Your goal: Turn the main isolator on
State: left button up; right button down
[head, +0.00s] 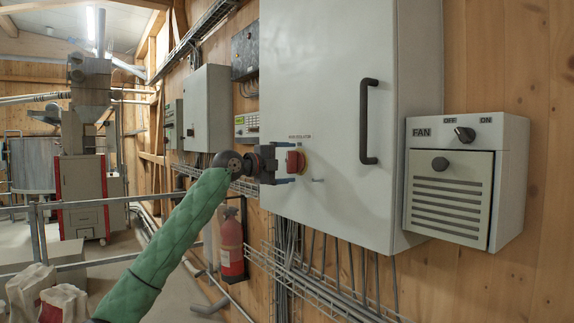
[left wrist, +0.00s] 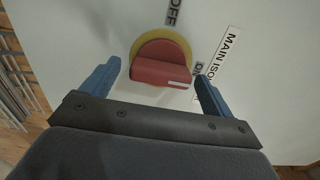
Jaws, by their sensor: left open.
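The main isolator is a red rotary knob (head: 295,161) on a yellow plate, on the front of a grey wall cabinet (head: 330,110). In the left wrist view the knob (left wrist: 160,62) has a raised grip bar lying roughly across the picture, with a white mark toward its right end. An OFF label (left wrist: 175,12) is above it; an ON label, partly hidden by a finger, is to the right. My left gripper (head: 291,169) is open in front of the knob, its blue fingers to either side in the left wrist view (left wrist: 157,76). Contact cannot be told.
The cabinet has a black door handle (head: 367,121) to the right. Beyond it is a FAN box (head: 466,180) with a black switch and louvred cover. A cable tray (head: 310,285) runs below. A fire extinguisher (head: 231,246) hangs below and left, behind my left arm.

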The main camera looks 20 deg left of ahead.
pick_arm(q)
jog(key=b+v, duration=0.1)
jog(key=v, duration=0.6)
jog(key=shift+s+a+b, duration=0.2)
jog(key=shift+s+b, duration=0.1)
jog(key=shift+b, duration=0.1)
pick_arm(e)
jog(key=shift+t+y, duration=0.3)
jog(key=a+f, duration=0.1)
jog(key=w+a+f, duration=0.1)
jog(key=shift+a+f, duration=0.4)
jog(key=shift+s+d, duration=0.15)
